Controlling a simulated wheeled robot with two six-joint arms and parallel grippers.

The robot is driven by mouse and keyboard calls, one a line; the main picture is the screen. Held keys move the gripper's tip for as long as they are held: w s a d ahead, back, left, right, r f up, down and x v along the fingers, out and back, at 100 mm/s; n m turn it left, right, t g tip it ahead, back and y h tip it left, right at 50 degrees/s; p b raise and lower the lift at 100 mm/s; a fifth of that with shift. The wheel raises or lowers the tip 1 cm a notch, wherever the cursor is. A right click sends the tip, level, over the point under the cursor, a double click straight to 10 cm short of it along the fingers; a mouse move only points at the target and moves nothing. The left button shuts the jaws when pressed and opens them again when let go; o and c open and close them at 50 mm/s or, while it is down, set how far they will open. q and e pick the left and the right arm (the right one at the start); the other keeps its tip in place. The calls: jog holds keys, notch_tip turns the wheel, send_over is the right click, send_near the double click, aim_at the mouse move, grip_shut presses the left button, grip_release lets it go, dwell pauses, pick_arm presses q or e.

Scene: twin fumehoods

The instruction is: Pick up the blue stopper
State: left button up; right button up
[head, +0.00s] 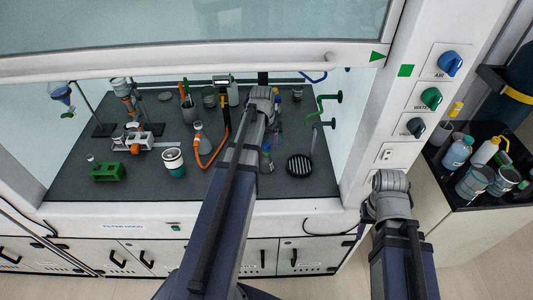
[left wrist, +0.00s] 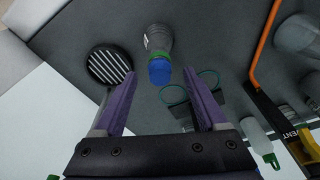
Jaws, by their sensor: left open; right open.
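The blue stopper (left wrist: 159,72) sits in the neck of a clear bottle (left wrist: 158,38) with a green collar, in the left wrist view. My left gripper (left wrist: 159,92) is open, with its purple fingers apart. The stopper shows between and beyond the fingertips, and nothing is held. In the head view the stopper (head: 266,148) is a small blue spot beside my left arm, which partly hides the bottle. The left fingers cannot be made out there. My right arm is at the right of the head view, outside the hood; its fingers do not show.
A black striped disc (head: 299,165) lies close to the bottle. An orange tube (head: 212,155), a flask (head: 201,140), a white-and-teal cup (head: 174,162) and a green block (head: 107,172) stand further left. The hood sash (head: 200,65) crosses above the dark worktop (head: 230,183).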

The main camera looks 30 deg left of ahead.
pick_arm(q)
jog(key=shift+f, duration=0.55)
jog(key=shift+r, duration=0.1)
grip_shut()
